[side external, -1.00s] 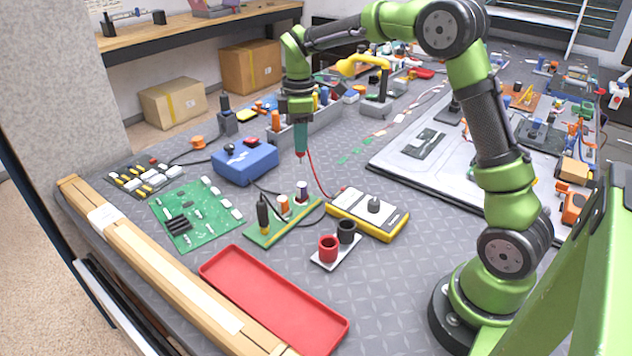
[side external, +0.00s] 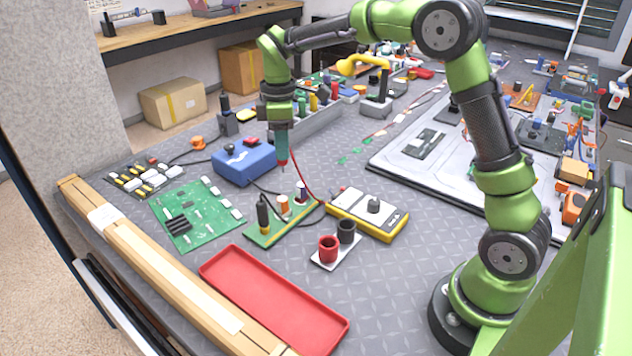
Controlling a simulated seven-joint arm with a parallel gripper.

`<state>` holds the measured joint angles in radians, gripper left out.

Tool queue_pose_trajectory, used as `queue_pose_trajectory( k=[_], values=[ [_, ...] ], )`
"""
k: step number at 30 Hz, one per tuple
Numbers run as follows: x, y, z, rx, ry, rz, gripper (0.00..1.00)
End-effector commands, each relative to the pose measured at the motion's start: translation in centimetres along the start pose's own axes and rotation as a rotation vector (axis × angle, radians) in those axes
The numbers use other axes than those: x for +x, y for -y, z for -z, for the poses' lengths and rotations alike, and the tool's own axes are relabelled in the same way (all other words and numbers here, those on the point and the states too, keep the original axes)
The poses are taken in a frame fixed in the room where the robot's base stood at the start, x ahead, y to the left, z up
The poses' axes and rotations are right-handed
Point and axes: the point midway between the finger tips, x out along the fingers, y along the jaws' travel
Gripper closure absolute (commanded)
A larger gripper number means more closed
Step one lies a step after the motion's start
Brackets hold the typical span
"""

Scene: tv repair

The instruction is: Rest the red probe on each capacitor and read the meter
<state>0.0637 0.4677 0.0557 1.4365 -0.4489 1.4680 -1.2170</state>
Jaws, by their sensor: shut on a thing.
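My gripper (side external: 280,128) is shut on the red probe (side external: 282,158) and holds it upright, tip down. The tip hangs in the air, in the picture just above the orange-and-white capacitor (side external: 284,206), with a visible gap. A dark, yellow-based capacitor (side external: 263,214) and a dark-and-white capacitor (side external: 301,194) stand on the same narrow green board (side external: 270,236). The yellow meter (side external: 367,213) lies to the right; its reading is too small to make out. A red lead runs from the probe to the meter.
A red cup (side external: 328,249) and a black cup (side external: 346,232) stand on a small white plate in front of the meter. A red tray (side external: 225,264) lies at the front. A blue box (side external: 243,163) and a large green circuit board (side external: 205,214) are to the left.

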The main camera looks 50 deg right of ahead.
Motion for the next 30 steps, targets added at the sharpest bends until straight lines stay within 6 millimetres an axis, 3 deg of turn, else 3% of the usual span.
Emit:
queue_pose_trajectory(
  k=[3,14,30],
  values=[
    [-0.2,0.8,0.7,0.001,0.0,-0.001,1.0],
    [0.1,0.8,0.7,0.002,0.001,0.0,1.0],
    [4.8,0.8,0.7,0.002,0.002,0.001,1.0]
  ],
)
